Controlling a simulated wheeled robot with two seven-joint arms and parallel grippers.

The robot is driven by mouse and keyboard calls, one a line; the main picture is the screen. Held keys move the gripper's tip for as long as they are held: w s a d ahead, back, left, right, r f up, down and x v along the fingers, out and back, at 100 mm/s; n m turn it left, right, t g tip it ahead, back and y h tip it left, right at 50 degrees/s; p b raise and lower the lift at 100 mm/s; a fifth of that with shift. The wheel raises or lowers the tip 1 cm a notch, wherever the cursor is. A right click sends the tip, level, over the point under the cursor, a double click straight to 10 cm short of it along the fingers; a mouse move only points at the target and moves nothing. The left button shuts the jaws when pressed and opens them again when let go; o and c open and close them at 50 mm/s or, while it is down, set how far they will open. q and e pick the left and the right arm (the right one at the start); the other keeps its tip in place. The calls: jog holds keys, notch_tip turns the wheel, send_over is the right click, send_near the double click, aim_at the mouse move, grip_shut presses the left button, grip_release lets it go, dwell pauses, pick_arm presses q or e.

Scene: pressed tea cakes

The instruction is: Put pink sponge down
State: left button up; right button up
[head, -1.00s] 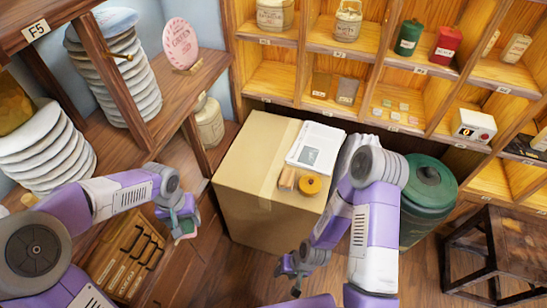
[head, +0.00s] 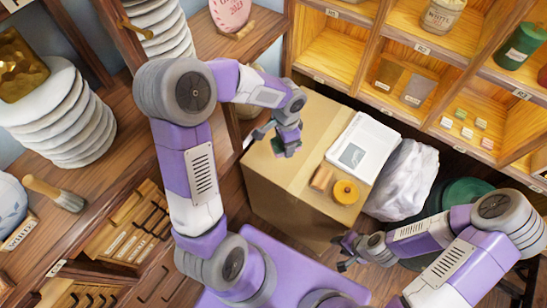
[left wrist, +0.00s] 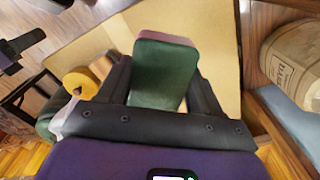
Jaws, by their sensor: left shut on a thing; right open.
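The sponge (left wrist: 162,68) is a block with a dark green face and a pink layer along its far edge in the left wrist view. My left gripper (head: 283,142) is shut on it, with one dark finger on either side. They are over the left part of the cardboard box (head: 297,190). I cannot tell how far above the box top the sponge is. In the head view the sponge is mostly hidden by the gripper. My right gripper (head: 345,250) is open and empty, low beside the box's front right side.
The box's left part looks bare. A white sack (head: 405,180) and a green bin (head: 465,190) stand right of it. Shelves rise behind and left.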

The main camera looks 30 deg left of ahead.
aim_at(271, 158)
pick_arm(q)
jog(key=a+f+m+b, duration=0.1)
jog(key=a+f+m, duration=0.1)
jog(key=f+m, duration=0.2)
jog(key=w+a+f+m+b, duration=0.1)
jog(key=a+f+m+b, duration=0.1)
jog(key=f+m, duration=0.3)
jog(key=a+f+m+b, duration=0.1)
jog(key=f+m+b, duration=0.1)
jog(key=f+m, duration=0.3)
jog(key=shift+w+a+f+m, duration=0.2)
jog(key=shift+a+m, duration=0.2)
jog(key=shift+m, duration=0.4)
jog(key=shift+f, duration=0.15)
jog(key=o, duration=1)
